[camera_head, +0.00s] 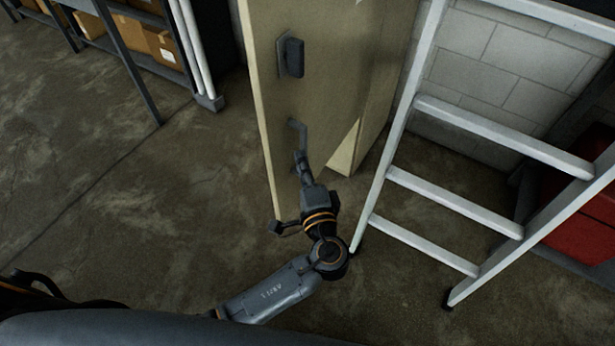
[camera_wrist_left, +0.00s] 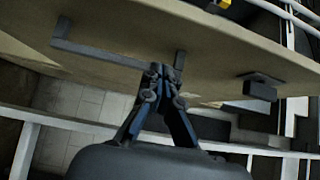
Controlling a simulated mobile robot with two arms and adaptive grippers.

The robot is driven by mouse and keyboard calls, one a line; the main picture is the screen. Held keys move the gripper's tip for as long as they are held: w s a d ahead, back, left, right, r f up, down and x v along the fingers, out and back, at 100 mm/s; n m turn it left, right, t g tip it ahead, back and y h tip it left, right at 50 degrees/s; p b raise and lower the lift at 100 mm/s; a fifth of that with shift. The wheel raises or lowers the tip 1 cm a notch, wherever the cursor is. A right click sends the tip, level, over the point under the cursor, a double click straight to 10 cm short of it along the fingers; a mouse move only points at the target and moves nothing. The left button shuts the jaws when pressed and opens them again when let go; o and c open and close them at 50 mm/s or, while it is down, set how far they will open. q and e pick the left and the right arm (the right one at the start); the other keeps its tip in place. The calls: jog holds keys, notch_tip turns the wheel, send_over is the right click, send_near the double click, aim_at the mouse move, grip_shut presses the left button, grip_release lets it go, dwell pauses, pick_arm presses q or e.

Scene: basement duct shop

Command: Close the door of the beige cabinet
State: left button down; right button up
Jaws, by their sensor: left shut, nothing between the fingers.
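The beige cabinet (camera_head: 385,75) stands against the block wall. Its door (camera_head: 262,100) is swung open toward me, with a light gap at its lower right. In the left wrist view the closed fingers (camera_wrist_left: 163,75) point at the beige panel (camera_wrist_left: 215,55); contact is unclear. My right gripper is not in view.
A white ladder (camera_head: 455,195) stands close to the right of the cabinet and my left arm. A red box (camera_head: 580,215) is behind it. A shelf with cardboard boxes (camera_head: 150,38) is at the upper left. The floor left of the door is clear.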

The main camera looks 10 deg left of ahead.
pick_arm(q)
jog(key=shift+w+a+p, duration=0.2)
jog(key=shift+w+a, duration=0.1)
jog(key=shift+a, duration=0.35)
jog(key=shift+w+a+p, duration=0.25)
jog(key=shift+a, duration=0.45)
jog(key=shift+w+a+p, duration=0.2)
jog(key=shift+w+a, duration=0.1)
jog(key=shift+a, duration=0.35)
